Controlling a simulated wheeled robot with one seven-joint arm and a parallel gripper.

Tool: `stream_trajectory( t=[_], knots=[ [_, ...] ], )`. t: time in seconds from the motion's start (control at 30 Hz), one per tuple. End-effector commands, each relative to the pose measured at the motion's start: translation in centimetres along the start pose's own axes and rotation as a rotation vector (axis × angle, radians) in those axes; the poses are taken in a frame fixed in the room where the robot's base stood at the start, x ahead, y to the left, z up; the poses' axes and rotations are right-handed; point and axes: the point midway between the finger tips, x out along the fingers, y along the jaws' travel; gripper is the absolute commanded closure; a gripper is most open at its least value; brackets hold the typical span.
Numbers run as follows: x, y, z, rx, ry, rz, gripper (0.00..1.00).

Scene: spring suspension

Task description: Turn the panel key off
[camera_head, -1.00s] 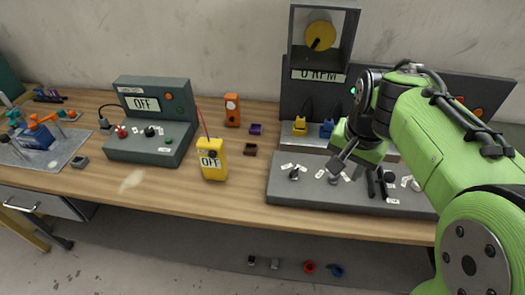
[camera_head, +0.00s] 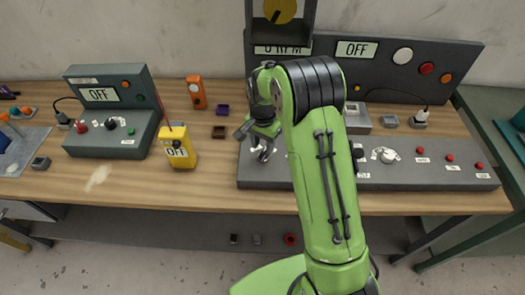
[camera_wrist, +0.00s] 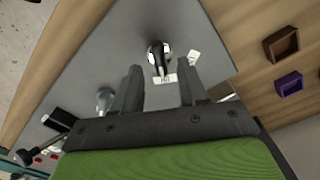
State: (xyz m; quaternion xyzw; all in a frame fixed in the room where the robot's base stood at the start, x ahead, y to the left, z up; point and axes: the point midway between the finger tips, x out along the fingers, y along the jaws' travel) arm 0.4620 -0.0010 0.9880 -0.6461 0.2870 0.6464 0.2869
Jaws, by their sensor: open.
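The grey sloping control panel (camera_head: 430,177) stands on the bench, and its left part also fills the middle of the wrist view (camera_wrist: 90,65). A dark key-like switch on a silver base (camera_wrist: 158,55) stands on it near one end, with small white labels beside it. My gripper (camera_head: 254,147) is over the panel's left end in the head view. In the wrist view my gripper (camera_wrist: 162,75) is open, its two fingers apart on either side of the switch's line, with the switch just beyond the tips. I cannot tell whether they touch. The arm hides the panel's middle in the head view.
Behind are an OFF display (camera_head: 357,50) and a partly hidden RPM display (camera_head: 283,49). A silver knob (camera_wrist: 104,98) and a black lever (camera_wrist: 58,118) lie beside the gripper. A yellow handset (camera_head: 177,150) and a dark control box (camera_head: 108,145) stand left.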

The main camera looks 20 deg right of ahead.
Motion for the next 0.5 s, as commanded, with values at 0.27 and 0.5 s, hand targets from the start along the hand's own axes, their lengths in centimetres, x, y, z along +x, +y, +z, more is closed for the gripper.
stream_trajectory(
  t=[0.27, 0.5],
  knots=[
    [3.3, 0.0, 0.0, 0.000, 0.001, 0.000, 0.57],
    [3.3, 0.0, 0.0, -0.001, 0.001, -0.001, 0.60]
  ],
)
